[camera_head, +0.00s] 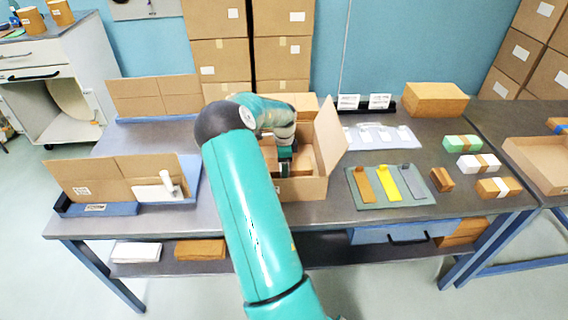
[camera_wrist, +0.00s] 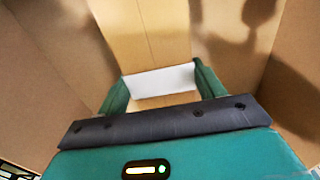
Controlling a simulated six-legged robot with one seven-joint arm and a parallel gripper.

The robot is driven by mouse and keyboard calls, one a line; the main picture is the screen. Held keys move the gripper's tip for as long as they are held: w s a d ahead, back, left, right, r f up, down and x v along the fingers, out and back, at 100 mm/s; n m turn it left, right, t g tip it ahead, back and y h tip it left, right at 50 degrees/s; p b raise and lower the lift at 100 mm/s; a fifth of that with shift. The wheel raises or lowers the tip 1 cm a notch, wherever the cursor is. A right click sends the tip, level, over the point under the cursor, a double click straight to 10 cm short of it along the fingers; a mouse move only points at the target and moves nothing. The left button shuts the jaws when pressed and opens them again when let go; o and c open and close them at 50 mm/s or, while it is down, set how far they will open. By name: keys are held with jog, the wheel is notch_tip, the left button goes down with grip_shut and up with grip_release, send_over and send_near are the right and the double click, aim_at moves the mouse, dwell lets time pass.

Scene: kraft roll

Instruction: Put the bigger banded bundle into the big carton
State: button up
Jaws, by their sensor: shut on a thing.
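My gripper (camera_head: 285,153) reaches down inside an open cardboard carton (camera_head: 302,189) in the middle of the table. In the wrist view my gripper (camera_wrist: 161,85) is shut on a kraft-brown bundle (camera_wrist: 143,28) with a white band (camera_wrist: 160,80). Carton walls (camera_wrist: 50,45) rise on both sides of it. I cannot tell whether the bundle touches the carton's floor. In the head view my arm and the carton hide most of the bundle. Another brown bundle with a white band (camera_head: 486,188) lies at the table's right.
A green bundle (camera_head: 455,143), a white bundle (camera_head: 470,163) and a small brown block (camera_head: 441,179) lie at the right. A mat (camera_head: 419,200) with coloured tools lies beside the carton. The carton's right flap (camera_head: 331,137) stands up. Another open carton (camera_head: 535,175) is at the far right.

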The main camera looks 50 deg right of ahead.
jog(key=o, duration=1.1)
notch_tip(320, 180, up, 12)
jog(key=shift+r, duration=0.15)
